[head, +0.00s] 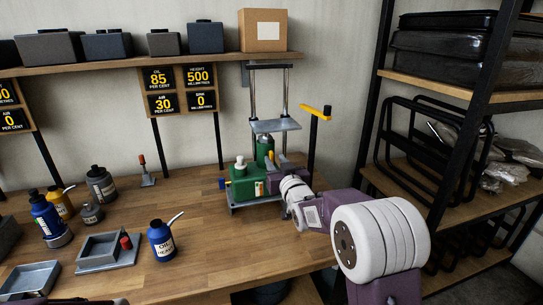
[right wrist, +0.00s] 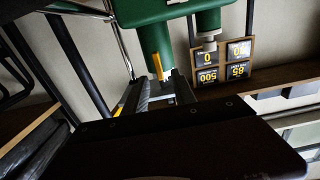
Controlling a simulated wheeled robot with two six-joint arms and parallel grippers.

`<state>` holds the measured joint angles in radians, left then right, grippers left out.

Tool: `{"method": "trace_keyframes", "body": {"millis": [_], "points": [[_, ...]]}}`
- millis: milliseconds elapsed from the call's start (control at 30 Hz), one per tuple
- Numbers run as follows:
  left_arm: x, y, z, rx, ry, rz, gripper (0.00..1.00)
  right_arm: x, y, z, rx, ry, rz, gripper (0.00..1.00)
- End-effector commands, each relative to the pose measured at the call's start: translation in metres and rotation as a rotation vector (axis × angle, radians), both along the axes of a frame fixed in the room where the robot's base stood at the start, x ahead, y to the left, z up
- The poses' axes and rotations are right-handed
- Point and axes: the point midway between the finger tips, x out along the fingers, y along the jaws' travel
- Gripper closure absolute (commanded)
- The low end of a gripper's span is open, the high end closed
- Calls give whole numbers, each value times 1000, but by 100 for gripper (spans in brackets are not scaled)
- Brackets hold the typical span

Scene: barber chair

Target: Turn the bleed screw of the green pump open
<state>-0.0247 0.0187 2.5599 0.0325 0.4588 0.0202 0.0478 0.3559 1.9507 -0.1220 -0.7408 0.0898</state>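The green pump (head: 244,188) stands on the workbench below a metal press frame, with a white cap on top and a blue part at its left end. A small yellow upright piece (head: 270,157) shows by the pump; I cannot tell for sure that it is the bleed screw. In the right wrist view the pump's green body (right wrist: 150,12) is at the top, and the yellow piece (right wrist: 157,65) stands between my fingertips. My right gripper (right wrist: 161,82) is open around it, with a gap visible; contact is unclear. My left gripper is not in view.
A yellow-topped handle (head: 316,113) rises right of the press frame (head: 274,125). A blue oil can (head: 161,243), a grey tray (head: 101,249) and several bottles stand on the left of the bench. A black shelf rack (head: 455,105) is close on the right. The bench front middle is clear.

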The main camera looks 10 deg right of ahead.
Motion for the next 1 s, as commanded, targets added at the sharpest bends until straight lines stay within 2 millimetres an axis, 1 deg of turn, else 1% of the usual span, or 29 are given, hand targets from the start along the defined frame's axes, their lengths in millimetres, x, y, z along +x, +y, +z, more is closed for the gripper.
{"method": "trace_keyframes", "body": {"millis": [33,100,233,367,567,600,700,1000], "points": [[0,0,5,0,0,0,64,11,1,1,0,1,0,68],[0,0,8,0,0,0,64,25,1,2,0,1,0,68],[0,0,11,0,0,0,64,43,1,1,1,1,0,68],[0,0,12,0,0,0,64,50,2,0,1,1,-1,68],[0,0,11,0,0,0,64,51,2,-1,1,1,0,68],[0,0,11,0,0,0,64,51,2,-1,1,1,0,74],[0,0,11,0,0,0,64,51,2,0,1,1,0,100],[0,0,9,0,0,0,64,51,2,-1,-11,1,0,100]]}}
